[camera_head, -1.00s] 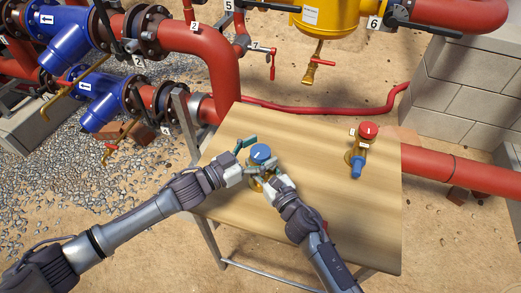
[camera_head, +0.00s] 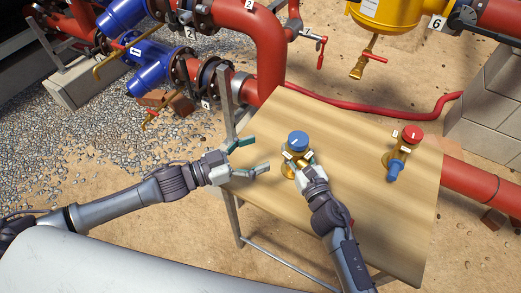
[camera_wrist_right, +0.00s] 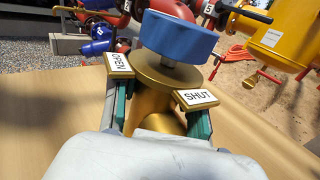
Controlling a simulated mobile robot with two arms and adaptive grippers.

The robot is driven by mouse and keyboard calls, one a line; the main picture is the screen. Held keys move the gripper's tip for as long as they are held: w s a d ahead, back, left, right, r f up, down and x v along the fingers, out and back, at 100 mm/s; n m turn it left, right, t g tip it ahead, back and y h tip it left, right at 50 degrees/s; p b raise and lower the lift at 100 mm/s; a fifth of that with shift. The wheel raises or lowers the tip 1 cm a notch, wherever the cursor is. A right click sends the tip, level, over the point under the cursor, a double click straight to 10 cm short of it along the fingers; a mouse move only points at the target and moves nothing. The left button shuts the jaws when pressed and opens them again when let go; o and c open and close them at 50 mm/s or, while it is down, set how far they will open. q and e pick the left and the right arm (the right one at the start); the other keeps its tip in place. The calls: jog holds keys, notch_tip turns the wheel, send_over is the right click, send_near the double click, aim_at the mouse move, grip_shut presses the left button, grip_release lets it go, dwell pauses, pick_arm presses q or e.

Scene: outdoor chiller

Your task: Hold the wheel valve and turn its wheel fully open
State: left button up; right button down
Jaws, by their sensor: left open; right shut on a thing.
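The wheel valve has a blue wheel (camera_head: 298,140) on a brass body (camera_head: 290,165) and stands upright on the wooden table. In the right wrist view the blue wheel (camera_wrist_right: 178,38) sits above a brass collar with an OPEN label (camera_wrist_right: 118,64) at left and a SHUT label (camera_wrist_right: 196,97) at right. My right gripper (camera_head: 307,167) is shut on the brass body below the wheel; its teal fingers stand on both sides of the body (camera_wrist_right: 155,110). My left gripper (camera_head: 258,156) is open and empty, left of the valve and apart from it.
A second valve with a red wheel (camera_head: 413,133) and a blue end stands at the right of the wooden table (camera_head: 350,215). Red pipes (camera_head: 262,40) and blue fittings (camera_head: 150,65) lie behind at left. A yellow tank (camera_head: 395,12) hangs at the back.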

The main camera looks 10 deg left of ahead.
jog(key=c, duration=0.5)
grip_release()
